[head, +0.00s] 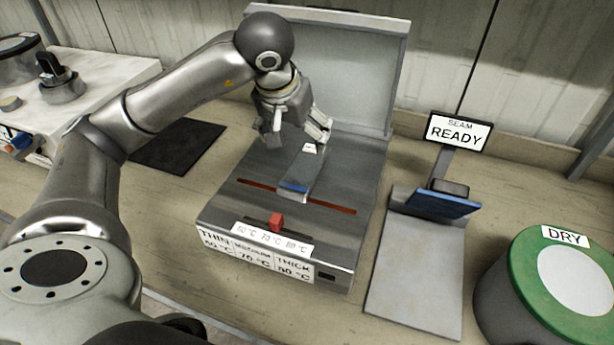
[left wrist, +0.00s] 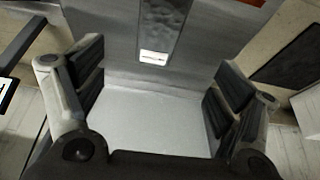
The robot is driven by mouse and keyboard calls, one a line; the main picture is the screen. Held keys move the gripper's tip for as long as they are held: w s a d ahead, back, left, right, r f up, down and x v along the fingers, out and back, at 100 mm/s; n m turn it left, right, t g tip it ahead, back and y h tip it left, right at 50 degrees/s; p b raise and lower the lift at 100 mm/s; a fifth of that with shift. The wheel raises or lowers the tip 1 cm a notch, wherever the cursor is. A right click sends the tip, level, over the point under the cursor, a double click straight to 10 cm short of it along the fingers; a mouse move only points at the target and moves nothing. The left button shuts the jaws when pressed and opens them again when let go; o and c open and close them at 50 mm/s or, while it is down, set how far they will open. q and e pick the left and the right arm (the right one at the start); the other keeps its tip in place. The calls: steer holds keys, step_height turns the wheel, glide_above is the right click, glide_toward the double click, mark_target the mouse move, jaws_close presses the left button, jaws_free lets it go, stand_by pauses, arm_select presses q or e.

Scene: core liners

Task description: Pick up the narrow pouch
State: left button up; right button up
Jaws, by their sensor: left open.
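The narrow pouch (head: 302,172) is a slim grey strip with a white label at its far end and a blue band at its near end. It lies flat on the grey sealing machine (head: 225,205), across a red line. My left gripper (head: 292,138) is open above the machine, over the labelled far end of the pouch. In the left wrist view the pouch (left wrist: 158,28) lies ahead of the open left gripper (left wrist: 158,88), roughly centred between the fingers and apart from them. My right gripper is not in view.
The machine's lid (head: 345,70) stands raised behind the gripper. A red slider (head: 276,221) sits at its front above THIN, MEDIUM and THICK labels. A stand with a READY sign (head: 459,132) and a green-lidded DRY container (head: 530,262) are right. A black mat (head: 178,147) lies left.

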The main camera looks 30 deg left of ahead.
mark_target(305, 165)
arm_select(q)
steer(key=x, duration=0.1)
steer(key=b+x, duration=0.1)
steer(key=x, duration=0.1)
steer(key=shift+s+d+f, duration=0.1)
steer(key=shift+s+d, duration=0.05)
steer(key=shift+s, duration=0.15)
steer(key=x, duration=0.5)
steer(key=shift+p+x, duration=0.95)
steer(key=shift+x, duration=1.7)
steer(key=shift+w, duration=0.1)
steer(key=c, duration=1.2)
steer(key=shift+c, duration=0.3)
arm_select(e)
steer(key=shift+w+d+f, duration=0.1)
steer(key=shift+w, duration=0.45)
arm_select(q)
steer(key=shift+r, duration=0.25)
